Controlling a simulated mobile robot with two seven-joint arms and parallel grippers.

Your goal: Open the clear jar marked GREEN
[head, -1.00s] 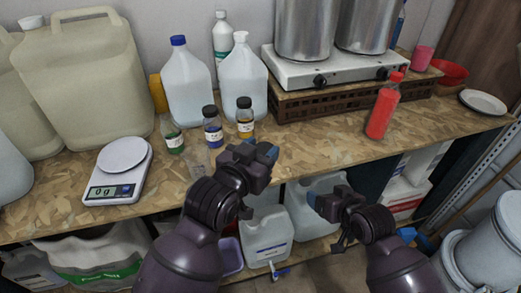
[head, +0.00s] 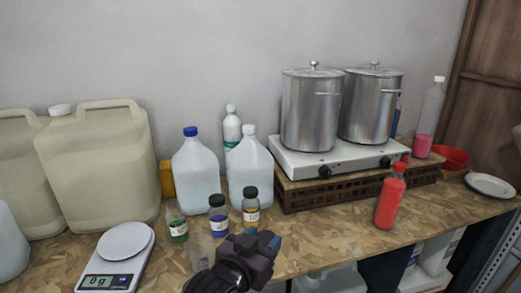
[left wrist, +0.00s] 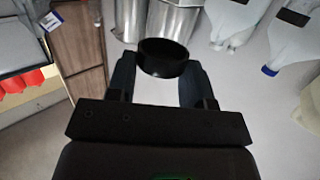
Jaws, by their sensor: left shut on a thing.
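The clear jar with green contents (head: 177,226) stands upright on the bench at the left of the small jars, with no dark cap on its top. The writing on its label is too small to read. My left gripper (head: 262,246) is to the right of it, in front of the jars. In the left wrist view the left gripper (left wrist: 165,72) is shut on a round black lid (left wrist: 165,58), held between its fingers. The lid is hidden in the head view. My right gripper is out of view.
A blue jar (head: 218,215) and an orange jar (head: 251,205), both with dark caps, stand beside the green one. A clear empty vessel (head: 201,251) is in front. A scale (head: 108,282) stands left, a red bottle (head: 390,198) right.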

